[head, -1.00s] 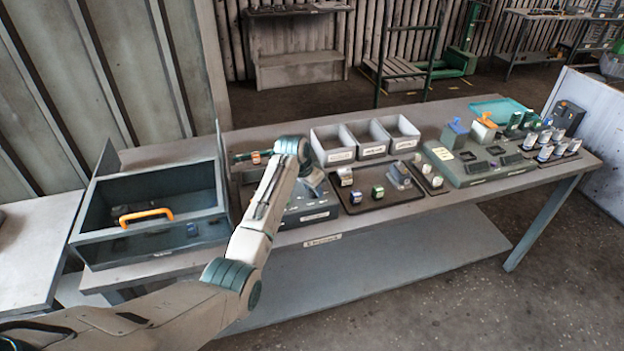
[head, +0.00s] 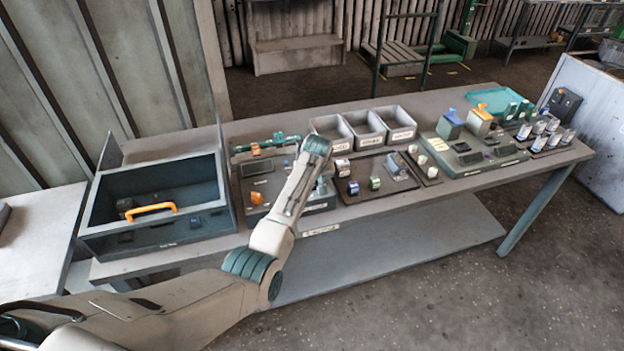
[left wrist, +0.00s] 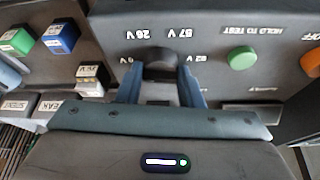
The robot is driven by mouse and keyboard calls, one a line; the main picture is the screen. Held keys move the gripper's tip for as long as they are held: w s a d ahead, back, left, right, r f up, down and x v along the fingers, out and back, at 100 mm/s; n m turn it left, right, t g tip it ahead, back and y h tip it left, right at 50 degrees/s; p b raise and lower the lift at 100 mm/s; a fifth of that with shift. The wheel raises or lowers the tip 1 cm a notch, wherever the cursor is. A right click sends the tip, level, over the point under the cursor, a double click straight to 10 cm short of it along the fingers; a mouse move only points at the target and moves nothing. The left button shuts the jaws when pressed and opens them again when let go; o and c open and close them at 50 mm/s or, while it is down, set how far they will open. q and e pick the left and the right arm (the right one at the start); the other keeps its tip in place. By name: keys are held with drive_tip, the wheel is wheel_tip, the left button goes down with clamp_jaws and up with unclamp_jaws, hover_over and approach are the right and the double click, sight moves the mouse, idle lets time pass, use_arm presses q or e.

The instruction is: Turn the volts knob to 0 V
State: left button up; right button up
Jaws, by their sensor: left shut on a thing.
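The volts knob (left wrist: 158,60) is a dark round knob on a grey panel in the left wrist view. Upside-down volt labels surround it, including 26 V and 57 V above and one at the left that looks like 0 V. My left gripper (left wrist: 160,82) is shut on the knob, with a blue finger on each side. The knob's pointer direction cannot be made out. In the head view the test panel (head: 262,188) stands on the bench, and my left forearm hides the gripper and the knob. My right gripper is not in view.
A green button (left wrist: 242,58) and an orange knob (left wrist: 311,62) sit right of the knob in the wrist view. Blue, green and white-topped blocks lie at the left. In the head view, an open box with an orange handle (head: 151,209) stands left of the panel.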

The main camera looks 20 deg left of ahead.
use_arm(q)
drive_tip(key=shift+n+y, duration=0.4)
drive_tip(key=shift+n, duration=0.5)
drive_tip(key=o, duration=1)
drive_tip(key=shift+c, duration=0.2)
drive_tip(key=b+v, duration=0.4)
drive_tip(key=v, duration=0.6)
drive_tip(key=shift+r, duration=0.45)
drive_tip(key=shift+d, duration=0.1)
